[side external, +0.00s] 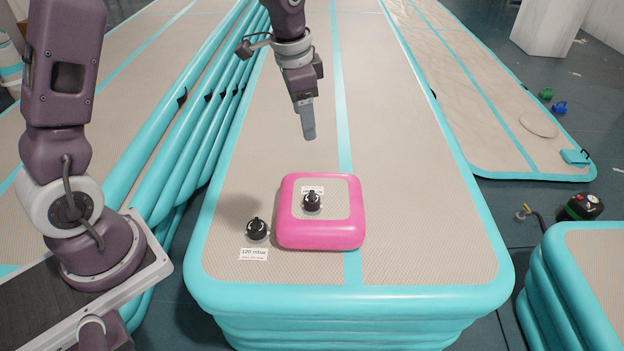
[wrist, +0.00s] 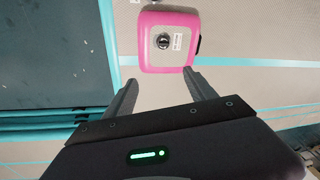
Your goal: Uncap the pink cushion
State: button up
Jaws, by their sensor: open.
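The pink cushion (side external: 290,232) lies flat on the beige and teal inflatable track (side external: 400,225), with a beige panel on top. A black cap (side external: 312,201) sits upright on that panel, beside a small white label (side external: 313,189). In the wrist view the pink cushion (wrist: 146,43) is ahead of the fingers, with its dark cap (wrist: 163,41) facing the camera. My gripper (side external: 308,136) hangs above the track behind the cushion, apart from it. Its two fingers (wrist: 162,86) are spread and nothing is between them.
A second black cap (side external: 257,229) stands on the track left of the cushion, with a "120 mbar" card (side external: 254,254) in front. A pump-like device (side external: 580,207) is on the floor at right. The track behind the cushion is clear.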

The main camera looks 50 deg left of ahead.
jog(key=m+g, duration=0.1)
jog(key=m, duration=0.1)
send_near(312, 194)
jog(key=shift+m+g, duration=0.6)
jog(key=f, duration=0.7)
jog(key=w+f, duration=0.1)
jog(key=f, duration=0.2)
jog(key=shift+a+f, duration=0.1)
jog(key=shift+f, duration=0.3)
jog(key=shift+c, duration=0.5)
